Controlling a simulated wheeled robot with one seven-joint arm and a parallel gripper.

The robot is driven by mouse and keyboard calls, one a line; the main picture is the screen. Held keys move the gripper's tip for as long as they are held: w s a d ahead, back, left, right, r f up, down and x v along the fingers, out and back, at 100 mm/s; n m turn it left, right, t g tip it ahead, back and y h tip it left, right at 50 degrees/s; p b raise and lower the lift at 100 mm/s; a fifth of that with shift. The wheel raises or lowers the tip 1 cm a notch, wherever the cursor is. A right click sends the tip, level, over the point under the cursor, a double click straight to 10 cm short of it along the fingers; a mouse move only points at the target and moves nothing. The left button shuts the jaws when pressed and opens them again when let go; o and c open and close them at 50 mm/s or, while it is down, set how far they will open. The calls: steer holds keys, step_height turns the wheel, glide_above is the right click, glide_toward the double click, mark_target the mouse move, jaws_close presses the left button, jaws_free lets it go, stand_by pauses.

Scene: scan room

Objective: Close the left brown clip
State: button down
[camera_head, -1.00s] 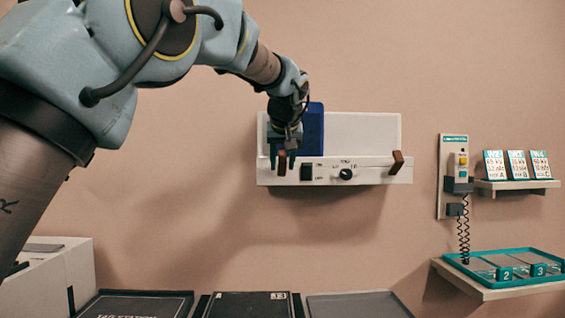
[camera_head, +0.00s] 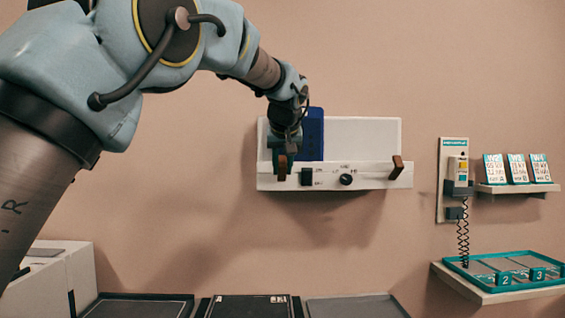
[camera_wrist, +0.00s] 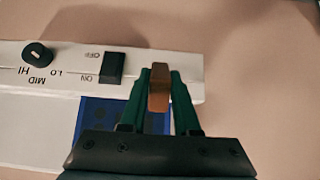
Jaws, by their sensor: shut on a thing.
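The left brown clip (camera_wrist: 159,88) sits between the green fingers of my gripper (camera_wrist: 160,75) in the wrist view, and the fingers are shut on it. In the head view the left clip (camera_head: 283,168) shows at the left front of the white wall panel, with my gripper (camera_head: 281,160) over it. A blue sheet (camera_head: 315,135) stands against the panel just right of my gripper; its lower part also shows in the wrist view (camera_wrist: 97,112). The right brown clip (camera_head: 397,167) is at the panel's right end, tilted.
The white panel (camera_head: 365,140) carries a black switch (camera_head: 306,176) and a dial (camera_head: 345,180) right of the left clip. A corded handset (camera_head: 458,170), a card shelf (camera_head: 517,189) and a teal tray (camera_head: 455,259) are to the right. Dark trays (camera_head: 250,306) lie below.

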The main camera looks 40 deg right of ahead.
mark_target(283, 165)
steer(key=shift+w+d+r+g+y+p, duration=0.2)
steer(key=shift+r+g+y+p, duration=0.2)
steer(key=shift+p, duration=1.85)
steer(key=shift+w+d+r+g+y+p, duration=0.1)
steer(key=shift+w+r+g+y+p, duration=0.3)
steer(key=shift+p, duration=1.85)
steer(key=g+p, duration=0.1)
steer(key=p, duration=0.3)
steer(key=g+y+p, duration=0.1)
steer(key=p, duration=0.3)
steer(key=shift+w+d+p, duration=0.1)
steer(key=shift+d+p, duration=0.2)
steer(key=shift+p, duration=0.1)
steer(key=shift+w+d+f+g+y+p, duration=0.1)
steer(key=shift+f+g+y+p, duration=0.2)
steer(key=shift+p, duration=0.7)
steer(key=shift+r, duration=0.1)
steer(key=c, duration=0.6)
jaws_free()
steer(key=shift+c, duration=0.2)
steer(key=b+v, duration=0.2)
steer(key=v, duration=0.8)
steer(key=shift+r+b, duration=0.35)
